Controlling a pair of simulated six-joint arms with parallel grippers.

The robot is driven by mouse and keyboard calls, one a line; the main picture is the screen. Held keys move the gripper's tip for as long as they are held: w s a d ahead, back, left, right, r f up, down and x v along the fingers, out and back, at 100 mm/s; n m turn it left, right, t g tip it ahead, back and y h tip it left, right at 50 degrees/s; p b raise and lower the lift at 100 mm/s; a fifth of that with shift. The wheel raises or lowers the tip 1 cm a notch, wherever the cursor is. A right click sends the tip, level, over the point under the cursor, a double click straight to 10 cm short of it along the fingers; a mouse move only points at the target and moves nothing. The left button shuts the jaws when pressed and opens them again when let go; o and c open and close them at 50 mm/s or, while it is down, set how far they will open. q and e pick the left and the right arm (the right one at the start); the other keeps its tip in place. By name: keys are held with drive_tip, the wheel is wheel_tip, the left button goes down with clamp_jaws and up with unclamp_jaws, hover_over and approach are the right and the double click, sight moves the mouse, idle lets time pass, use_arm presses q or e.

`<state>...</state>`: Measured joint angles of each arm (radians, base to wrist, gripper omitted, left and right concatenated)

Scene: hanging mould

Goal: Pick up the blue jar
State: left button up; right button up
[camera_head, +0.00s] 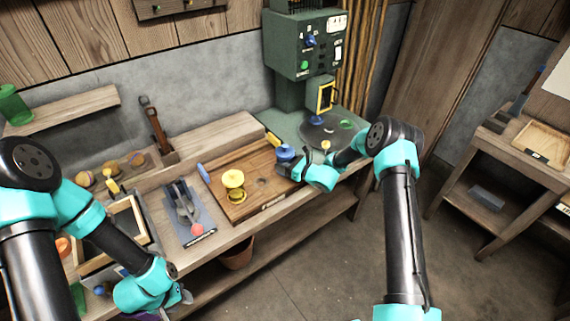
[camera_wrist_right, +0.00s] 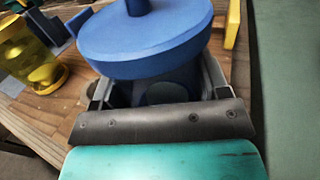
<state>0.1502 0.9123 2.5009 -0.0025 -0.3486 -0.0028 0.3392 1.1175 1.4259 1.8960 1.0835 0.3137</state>
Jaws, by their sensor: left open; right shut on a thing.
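The blue jar (camera_head: 285,153) stands at the right end of a wooden board on the workbench in the head view. It has a wide round lid with a small knob. It fills the top of the right wrist view (camera_wrist_right: 145,42), between the fingers of my right gripper (camera_wrist_right: 158,92). My right gripper is shut on the jar's body, below the lid. I cannot tell whether the jar touches the board. My left gripper (camera_head: 183,297) is open, low at the front left of the bench, apart from the jar.
A yellow jar (camera_head: 234,183) stands on the wooden board (camera_head: 240,207), left of the blue one. A green machine (camera_head: 302,50) with a round plate stands behind. A tool with a red ball (camera_head: 197,229) lies on the bench. A side table (camera_head: 502,160) is at the right.

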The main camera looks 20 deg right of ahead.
sight(285, 155)
drive_tip(key=shift+r, duration=0.1)
drive_tip(key=shift+r, duration=0.45)
wheel_tip(285, 155, up, 2)
drive_tip(key=shift+r, duration=0.2)
drive_tip(key=s+a, duration=0.2)
drive_tip(key=s, duration=0.5)
drive_tip(key=s+a+r, duration=0.1)
drive_tip(key=s+a, duration=0.1)
drive_tip(key=s, duration=0.6)
drive_tip(key=shift+s+a+r, duration=0.2)
drive_tip(key=shift+r, duration=0.1)
drive_tip(key=s+d+r, duration=0.2)
drive_tip(key=s+r, duration=0.3)
drive_tip(key=r, duration=0.3)
drive_tip(key=shift+s, duration=0.3)
wheel_tip(285, 155, up, 7)
